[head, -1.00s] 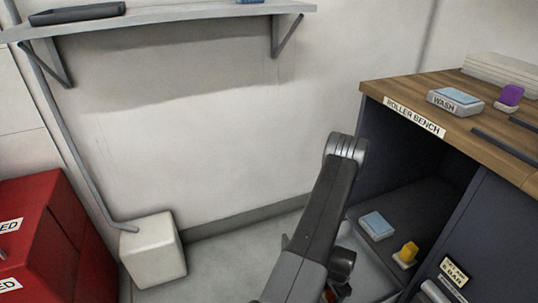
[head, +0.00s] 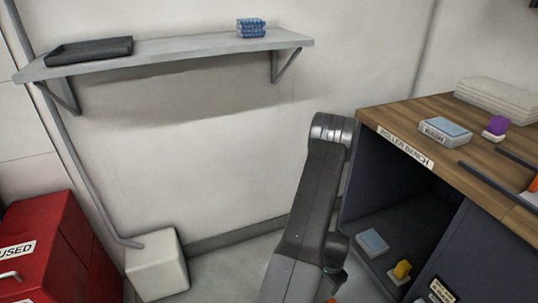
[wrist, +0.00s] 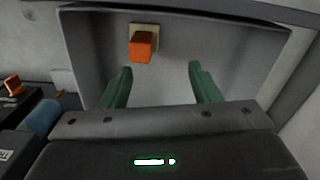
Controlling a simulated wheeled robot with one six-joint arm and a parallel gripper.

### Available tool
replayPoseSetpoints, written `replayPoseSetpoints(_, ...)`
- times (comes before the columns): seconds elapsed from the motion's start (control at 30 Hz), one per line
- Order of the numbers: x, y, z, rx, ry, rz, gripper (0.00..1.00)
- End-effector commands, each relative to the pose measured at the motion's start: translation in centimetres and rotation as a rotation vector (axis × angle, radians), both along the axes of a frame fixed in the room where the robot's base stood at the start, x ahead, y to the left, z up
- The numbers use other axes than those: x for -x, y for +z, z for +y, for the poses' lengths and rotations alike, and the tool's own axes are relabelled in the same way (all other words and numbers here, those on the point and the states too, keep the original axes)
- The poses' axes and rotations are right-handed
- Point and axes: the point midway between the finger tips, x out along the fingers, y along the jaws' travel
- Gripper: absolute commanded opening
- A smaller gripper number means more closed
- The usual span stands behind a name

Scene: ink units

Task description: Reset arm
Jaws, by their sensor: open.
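My gripper (wrist: 160,85) shows in the wrist view as two green fingers, spread wide apart with nothing between them. Beyond the fingers is a grey tray-like surface (wrist: 200,50) with raised edges. An orange block on a pale square base (wrist: 142,45) sits on it, past the fingertips and apart from them. In the head view my arm rises from the bottom centre and bends at a joint near the bench. My gripper's fingers are not visible there.
A wall shelf (head: 190,56) holds a black tray (head: 90,50) and blue stack (head: 251,28). A red cabinet (head: 60,240) and white box (head: 157,265) stand at left.

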Motion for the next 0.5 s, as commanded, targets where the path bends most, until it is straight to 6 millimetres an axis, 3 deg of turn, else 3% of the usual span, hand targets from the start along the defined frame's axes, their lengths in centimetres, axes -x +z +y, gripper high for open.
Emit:
replayPoseSetpoints(0.03, -0.3, 1.2, 0.4, 0.001, 0.021, -0.001, 0.56)
replayPoseSetpoints(0.5, -2.7, 6.5, 3.8, -0.001, 0.212, -0.001, 0.56)
